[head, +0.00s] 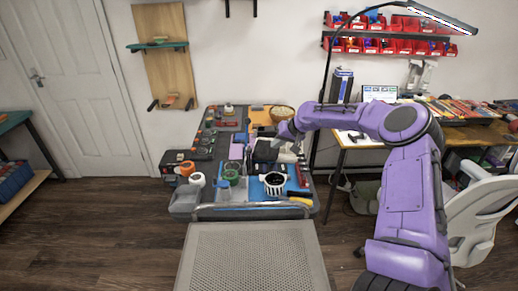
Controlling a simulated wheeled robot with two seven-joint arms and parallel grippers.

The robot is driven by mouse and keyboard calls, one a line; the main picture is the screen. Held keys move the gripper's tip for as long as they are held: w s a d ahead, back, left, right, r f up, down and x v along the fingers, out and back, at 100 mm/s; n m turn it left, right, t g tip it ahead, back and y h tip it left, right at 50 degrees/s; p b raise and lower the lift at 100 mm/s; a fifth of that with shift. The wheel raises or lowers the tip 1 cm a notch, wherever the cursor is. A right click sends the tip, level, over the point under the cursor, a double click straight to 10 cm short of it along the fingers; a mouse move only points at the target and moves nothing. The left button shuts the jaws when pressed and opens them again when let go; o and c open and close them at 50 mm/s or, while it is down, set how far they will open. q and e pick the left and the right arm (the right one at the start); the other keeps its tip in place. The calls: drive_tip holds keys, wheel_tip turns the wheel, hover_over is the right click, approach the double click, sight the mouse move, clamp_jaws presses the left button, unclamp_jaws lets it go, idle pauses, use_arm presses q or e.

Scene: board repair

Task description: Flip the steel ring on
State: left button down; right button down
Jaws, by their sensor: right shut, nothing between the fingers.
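I cannot pick out the steel ring for certain; the items on the grey workbench (258,213) are too small to tell. My right arm reaches in from the right, and its gripper (284,138) is over the back middle of the bench, shut and empty. Just below it is a dark box-like item (264,153); I cannot tell whether the gripper touches it. The gripper and wrist hide part of the bench behind them. My left gripper is not in view.
A white-and-black cylinder (274,184), a green round pot (231,174) and a white round item (196,180) crowd the bench front. A wicker basket (282,112) is at the back. A desk (470,134) and white chair (474,215) stand right.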

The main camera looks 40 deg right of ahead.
drive_tip(key=w+a+f+p, duration=0.1)
drive_tip(key=w+a+f, duration=0.2)
drive_tip(key=w, duration=0.3)
drive_tip(key=shift+a+f, duration=0.35)
drive_tip(key=shift+f, duration=0.15)
drive_tip(key=shift+w, duration=0.1)
